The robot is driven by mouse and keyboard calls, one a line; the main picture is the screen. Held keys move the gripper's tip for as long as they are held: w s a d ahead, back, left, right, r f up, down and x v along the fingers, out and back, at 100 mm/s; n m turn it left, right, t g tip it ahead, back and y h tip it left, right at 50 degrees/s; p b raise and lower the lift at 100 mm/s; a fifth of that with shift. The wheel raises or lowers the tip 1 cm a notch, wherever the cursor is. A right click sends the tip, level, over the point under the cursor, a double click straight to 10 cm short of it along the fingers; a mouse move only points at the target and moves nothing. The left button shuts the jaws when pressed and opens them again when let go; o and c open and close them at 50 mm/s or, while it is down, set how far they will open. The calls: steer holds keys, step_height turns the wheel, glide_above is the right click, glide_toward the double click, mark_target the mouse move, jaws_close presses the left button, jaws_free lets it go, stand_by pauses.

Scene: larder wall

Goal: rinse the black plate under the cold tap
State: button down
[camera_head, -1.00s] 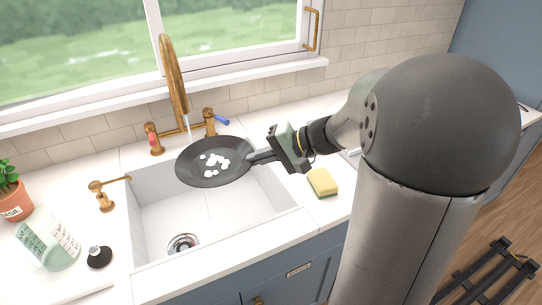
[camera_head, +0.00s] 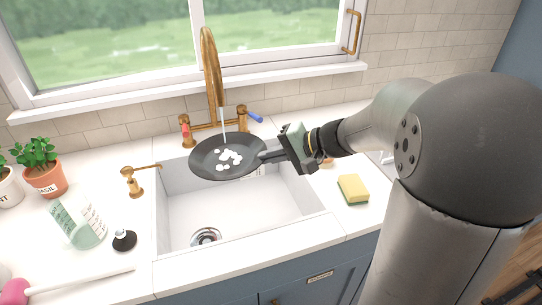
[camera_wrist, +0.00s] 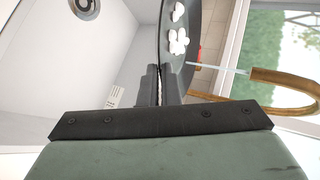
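My gripper (camera_head: 282,150) is shut on the near right rim of the black plate (camera_head: 204,166) and holds it above the sink. The plate is roughly level, with several white patches (camera_head: 229,158) on its upper face. In the wrist view the plate (camera_wrist: 185,52) appears steeply foreshortened beyond the fingers (camera_wrist: 160,85). A thin water stream (camera_head: 224,120) falls from the brass spout (camera_head: 211,60) to the plate's far part; whether it touches the white patches is unclear. The cold tap's blue handle (camera_head: 254,117) points right; the red handle (camera_head: 185,130) is at left.
The white sink (camera_head: 180,215) with its drain (camera_head: 206,237) lies below the plate. A yellow sponge (camera_head: 353,188) is on the right counter. A soap bottle (camera_head: 78,224), black stopper (camera_head: 124,240), small brass dispenser (camera_head: 133,182) and potted basil (camera_head: 42,168) stand left.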

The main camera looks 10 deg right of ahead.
steer(key=shift+w, duration=0.15)
steer(key=shift+w+d, duration=0.3)
steer(key=shift+w, duration=0.1)
steer(key=s+d+b, duration=0.1)
steer(key=s+d, duration=0.3)
steer(key=d, duration=0.3)
steer(key=shift+b, duration=0.4)
stand_by(0.4)
stand_by(1.1)
steer(key=r+p+v, duration=0.1)
steer(key=p+v, duration=0.1)
steer(key=v, duration=0.4)
steer(key=shift+w, duration=0.15)
stand_by(0.8)
